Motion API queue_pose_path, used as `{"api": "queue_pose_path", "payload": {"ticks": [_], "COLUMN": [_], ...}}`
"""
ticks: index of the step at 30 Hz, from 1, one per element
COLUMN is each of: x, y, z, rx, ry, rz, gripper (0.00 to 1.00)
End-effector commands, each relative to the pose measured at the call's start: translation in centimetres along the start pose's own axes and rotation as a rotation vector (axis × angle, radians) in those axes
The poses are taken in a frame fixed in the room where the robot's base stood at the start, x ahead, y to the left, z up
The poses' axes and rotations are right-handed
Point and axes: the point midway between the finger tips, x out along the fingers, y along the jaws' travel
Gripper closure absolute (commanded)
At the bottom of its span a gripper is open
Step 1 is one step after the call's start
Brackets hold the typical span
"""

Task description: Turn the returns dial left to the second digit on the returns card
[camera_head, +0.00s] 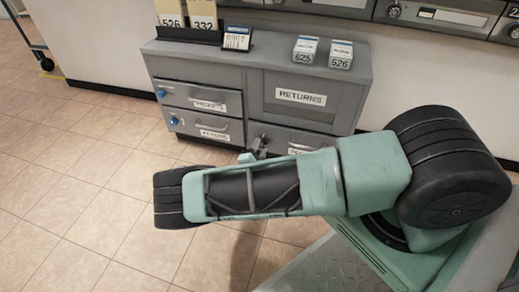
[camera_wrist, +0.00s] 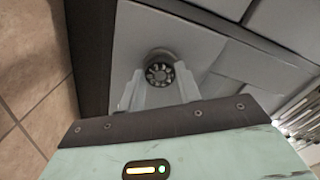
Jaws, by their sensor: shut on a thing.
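A round dark dial (camera_wrist: 158,73) with light marks around its face sits on a grey panel in the wrist view. My gripper (camera_wrist: 159,88) has its two pale fingers on either side of the dial and is shut on it. The dial's digits are too small to read. In the head view my arm covers most of the gripper, at the lower right drawer (camera_head: 318,137) of the grey cabinet. A small blue-topped card (camera_head: 236,38) stands on the cabinet top; its writing is not legible.
The cabinet (camera_head: 255,56) has a RETURNS label (camera_head: 301,97) on its upper right panel. Two drawers with blue knobs (camera_head: 161,94) are at its left.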

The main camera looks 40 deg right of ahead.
Motion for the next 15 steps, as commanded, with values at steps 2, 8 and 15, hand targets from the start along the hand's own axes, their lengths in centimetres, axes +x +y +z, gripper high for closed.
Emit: {"api": "queue_pose_path", "payload": {"ticks": [2,8,15], "x": [-0.05,-0.06,-0.06], "y": [0.16,0.18,0.18], "z": [0.04,0.04,0.03], "rx": [-0.052,-0.152,-0.211], "ry": [0.0,-0.001,-0.001], "rz": [0.003,0.003,0.003], "gripper": [0.89,0.89,0.89]}}
